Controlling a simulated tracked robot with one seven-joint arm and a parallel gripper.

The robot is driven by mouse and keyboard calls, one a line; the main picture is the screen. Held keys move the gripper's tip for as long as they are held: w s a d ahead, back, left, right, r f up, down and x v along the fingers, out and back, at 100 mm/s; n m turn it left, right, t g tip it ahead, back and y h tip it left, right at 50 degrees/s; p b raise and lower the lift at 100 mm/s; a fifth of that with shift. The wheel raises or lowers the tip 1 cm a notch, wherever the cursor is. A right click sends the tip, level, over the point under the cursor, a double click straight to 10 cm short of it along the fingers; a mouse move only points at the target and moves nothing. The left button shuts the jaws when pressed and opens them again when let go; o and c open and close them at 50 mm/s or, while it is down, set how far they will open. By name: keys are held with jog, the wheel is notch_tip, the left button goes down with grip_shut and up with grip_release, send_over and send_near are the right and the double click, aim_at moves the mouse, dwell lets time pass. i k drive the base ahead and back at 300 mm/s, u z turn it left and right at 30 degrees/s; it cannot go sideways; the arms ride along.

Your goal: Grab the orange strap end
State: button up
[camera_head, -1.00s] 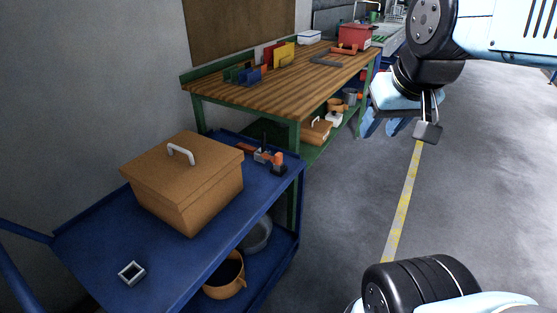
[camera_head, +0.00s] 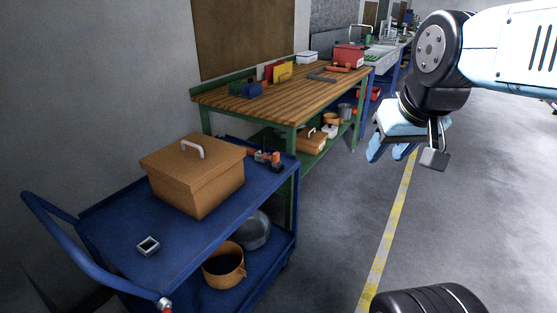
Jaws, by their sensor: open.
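A small item with orange parts (camera_head: 276,158) lies on the top of the blue cart (camera_head: 122,240), just behind and right of the tan lidded box. It has dark parts too. It is too small to tell which part is a strap end, and the box hides some of what lies behind it. My gripper (camera_head: 382,150) hangs in the air at the right, above the grey floor, pointing down. Its pale blue fingers are apart with nothing between them. It is well to the right of the orange item and clear of the cart.
The tan box (camera_head: 190,178) fills the cart's middle. A grey square ring (camera_head: 148,246) lies at its front. An orange pot (camera_head: 222,266) and a grey pot (camera_head: 252,232) stand below. A wooden workbench (camera_head: 290,88) stands behind.

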aim_at(276, 162)
jog(key=z, duration=0.35)
jog(key=i, duration=1.3)
jog(key=u, duration=0.6)
